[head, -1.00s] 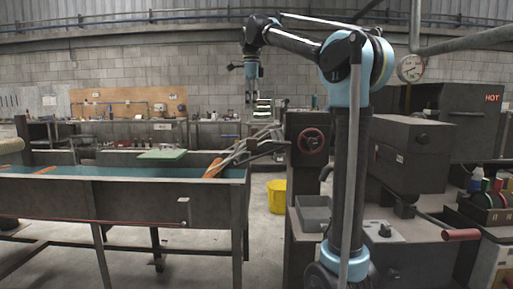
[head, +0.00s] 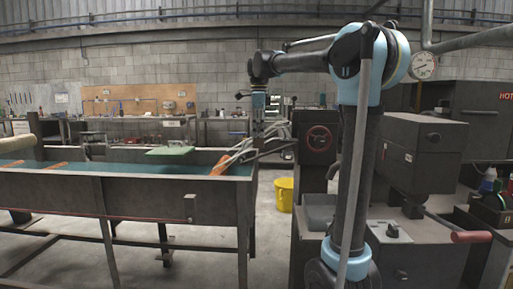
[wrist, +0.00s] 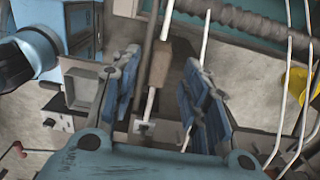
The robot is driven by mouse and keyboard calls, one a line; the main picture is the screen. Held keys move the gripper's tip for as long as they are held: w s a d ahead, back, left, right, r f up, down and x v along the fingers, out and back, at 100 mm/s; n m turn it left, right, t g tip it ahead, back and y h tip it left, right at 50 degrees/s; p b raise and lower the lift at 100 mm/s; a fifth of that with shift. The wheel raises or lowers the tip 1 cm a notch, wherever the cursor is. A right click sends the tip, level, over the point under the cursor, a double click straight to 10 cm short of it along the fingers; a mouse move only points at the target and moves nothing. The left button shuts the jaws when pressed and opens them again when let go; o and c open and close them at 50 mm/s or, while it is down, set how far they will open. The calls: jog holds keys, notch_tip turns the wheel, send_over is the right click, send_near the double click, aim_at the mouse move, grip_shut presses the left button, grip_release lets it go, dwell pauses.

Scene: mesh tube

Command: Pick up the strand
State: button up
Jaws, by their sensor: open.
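Several pale thin strands show in the wrist view, with one pale strand (wrist: 205,40) running up beside the right finger and others curving down the right edge. I cannot tell which one is the task's strand. My gripper (wrist: 160,62) is open, with blue-grey pads either side of a brown block (wrist: 160,64) on a thin rod seen below. Nothing is visibly gripped, and I cannot tell the depth between fingers and strands. In the head view my gripper (head: 258,138) hangs pointing down by the right end of the trough, near a pale and orange bundle (head: 232,160).
The long metal trough (head: 130,205) with a teal bed stands at left. A dark machine with a red handwheel (head: 319,138) stands right of my gripper. A yellow bucket (head: 284,195) is on the floor between them. A grey tray (head: 320,213) sits near my arm's base.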

aim_at(258, 144)
jog(key=shift+a+f, duration=0.1)
jog(key=shift+f, duration=2.6)
grip_shut()
